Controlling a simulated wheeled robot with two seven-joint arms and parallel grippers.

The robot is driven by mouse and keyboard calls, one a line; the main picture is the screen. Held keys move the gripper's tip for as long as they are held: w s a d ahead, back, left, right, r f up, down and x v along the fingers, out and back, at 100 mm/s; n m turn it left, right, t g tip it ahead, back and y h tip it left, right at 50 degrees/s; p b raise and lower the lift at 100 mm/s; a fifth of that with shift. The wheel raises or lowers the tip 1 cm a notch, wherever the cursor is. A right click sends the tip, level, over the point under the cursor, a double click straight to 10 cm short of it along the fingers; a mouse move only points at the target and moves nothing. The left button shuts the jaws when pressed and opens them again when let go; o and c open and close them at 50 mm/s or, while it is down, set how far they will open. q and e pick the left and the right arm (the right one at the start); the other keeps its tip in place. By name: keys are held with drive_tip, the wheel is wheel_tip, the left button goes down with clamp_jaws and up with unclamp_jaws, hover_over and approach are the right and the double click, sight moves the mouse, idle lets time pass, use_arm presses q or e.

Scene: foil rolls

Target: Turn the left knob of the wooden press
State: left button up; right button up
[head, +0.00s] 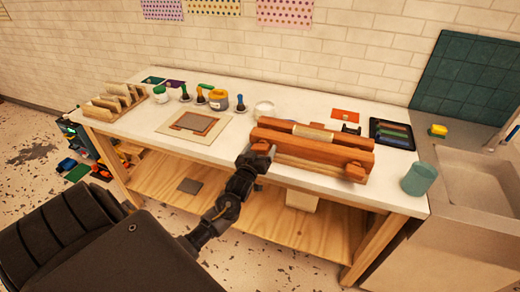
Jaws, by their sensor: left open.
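The wooden press (315,152) lies on the white bench top, right of the middle in the head view. It has long reddish-brown bars and a pale roll (312,132) along its top. Its left knob (261,147) is a small reddish wooden block at the front left end. Its right knob (354,171) sits at the front right end. My left gripper (257,159) is open at the left knob, coming from the front. Its fingers are small and dark here, and I cannot tell whether they touch the knob. My right gripper is not in view.
The workbench (238,85) also holds a framed board (190,127), several ink jars and a wooden rack (115,101). Right of the press are a dark tray (392,135) and a green cup (419,179). A sink (480,180) adjoins at right.

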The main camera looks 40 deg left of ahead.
use_arm(q)
drive_tip(key=shift+c, duration=0.4)
drive_tip(key=c, duration=0.9)
drive_tip(key=shift+r+m+p, duration=0.1)
drive_tip(key=shift+m+p, duration=0.4)
drive_tip(key=shift+m, duration=1.5)
drive_tip(key=o, duration=1)
drive_tip(key=shift+s, duration=0.1)
